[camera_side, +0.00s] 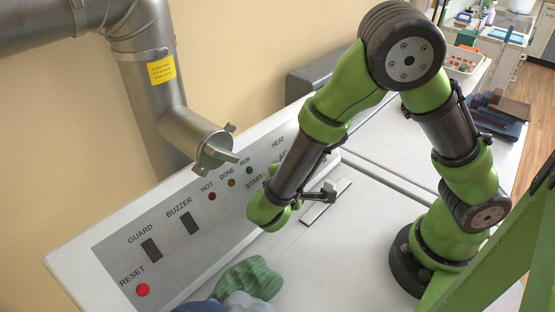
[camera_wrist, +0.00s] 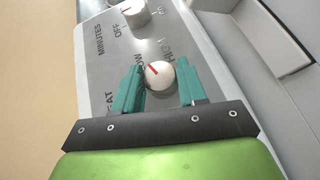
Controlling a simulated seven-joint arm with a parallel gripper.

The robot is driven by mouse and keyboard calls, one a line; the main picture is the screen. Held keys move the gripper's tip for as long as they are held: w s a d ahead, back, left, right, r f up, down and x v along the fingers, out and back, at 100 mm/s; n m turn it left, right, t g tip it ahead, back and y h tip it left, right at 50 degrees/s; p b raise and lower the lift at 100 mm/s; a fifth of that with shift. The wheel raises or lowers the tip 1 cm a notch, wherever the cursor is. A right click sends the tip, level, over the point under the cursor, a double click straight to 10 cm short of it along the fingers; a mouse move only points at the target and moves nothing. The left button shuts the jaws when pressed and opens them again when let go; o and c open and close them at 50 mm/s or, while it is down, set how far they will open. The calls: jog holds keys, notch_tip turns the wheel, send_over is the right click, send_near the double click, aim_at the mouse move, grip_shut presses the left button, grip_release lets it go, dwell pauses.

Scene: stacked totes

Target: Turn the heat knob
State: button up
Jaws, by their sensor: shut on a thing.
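The heat knob (camera_wrist: 159,75) is a round white dial with a red pointer line, set on the grey panel (camera_wrist: 97,75). In the wrist view it sits between the two teal fingers of my gripper (camera_wrist: 160,69), which is shut on it. The red line slants toward the upper left of the picture. Lettering for "LOW" and "HIGH" shows around the knob, and part of "HEAT" shows beside the left finger. In the side view, my arm hides the knob and the fingertips.
Another white knob (camera_wrist: 135,12), near "MINUTES" and "OFF", stands farther up the panel. In the side view, a metal duct (camera_side: 195,132) overhangs the panel's upper edge. A red reset button (camera_side: 143,290) is at lower left.

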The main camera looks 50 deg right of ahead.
jog(key=shift+n+t+h, duration=0.5)
jog(key=shift+n+t, duration=0.1)
jog(key=o, duration=0.8)
jog(key=v, duration=1.7)
jog(key=shift+f, duration=0.15)
